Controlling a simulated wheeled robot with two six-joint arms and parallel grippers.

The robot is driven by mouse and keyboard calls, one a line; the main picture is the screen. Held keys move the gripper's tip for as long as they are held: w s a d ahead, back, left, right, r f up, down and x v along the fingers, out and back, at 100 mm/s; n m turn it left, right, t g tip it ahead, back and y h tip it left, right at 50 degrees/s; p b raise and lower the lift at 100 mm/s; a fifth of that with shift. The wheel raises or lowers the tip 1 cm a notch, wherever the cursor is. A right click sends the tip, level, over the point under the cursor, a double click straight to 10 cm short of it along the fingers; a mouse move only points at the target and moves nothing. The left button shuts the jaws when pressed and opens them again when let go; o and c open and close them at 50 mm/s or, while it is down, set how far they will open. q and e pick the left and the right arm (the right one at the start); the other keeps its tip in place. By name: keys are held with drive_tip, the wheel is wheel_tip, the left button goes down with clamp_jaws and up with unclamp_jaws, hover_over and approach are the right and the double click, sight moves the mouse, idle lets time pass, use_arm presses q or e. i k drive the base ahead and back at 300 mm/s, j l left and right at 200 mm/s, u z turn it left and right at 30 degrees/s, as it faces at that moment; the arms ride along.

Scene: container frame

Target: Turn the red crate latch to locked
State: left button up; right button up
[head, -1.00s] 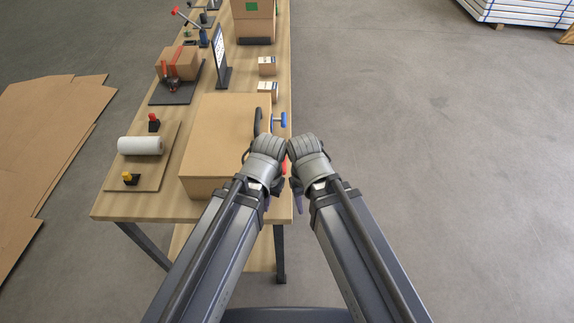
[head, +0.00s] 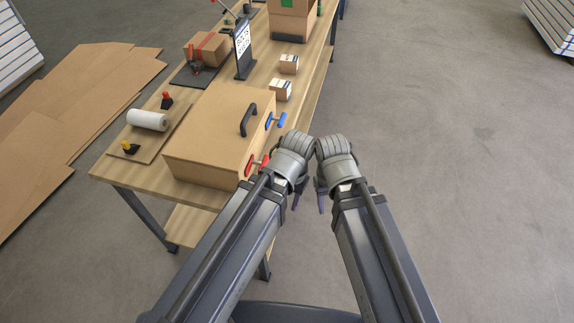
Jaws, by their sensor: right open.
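A blue latch (head: 276,121) is farther back on the same side. My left gripper (head: 297,200) is just right of the red latch in the picture, with no visible hold on it; its jaws are mostly hidden. My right gripper (head: 321,204) is open and empty beside it, over the floor.
On the workbench (head: 190,193), a white roll (head: 147,120) and red and yellow-topped pieces lie left of the crate. Small boxes (head: 281,89) and a black sign (head: 243,50) stand behind it. Flat cardboard lies on the floor at left.

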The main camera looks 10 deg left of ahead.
sight(265, 160)
drive_tip(key=l+u, duration=0.15)
drive_tip(key=l, duration=0.6)
drive_tip(key=l+u, duration=0.2)
drive_tip(key=l, duration=0.5)
drive_tip(key=k+l+u, duration=0.15)
drive_tip(key=l, duration=0.55)
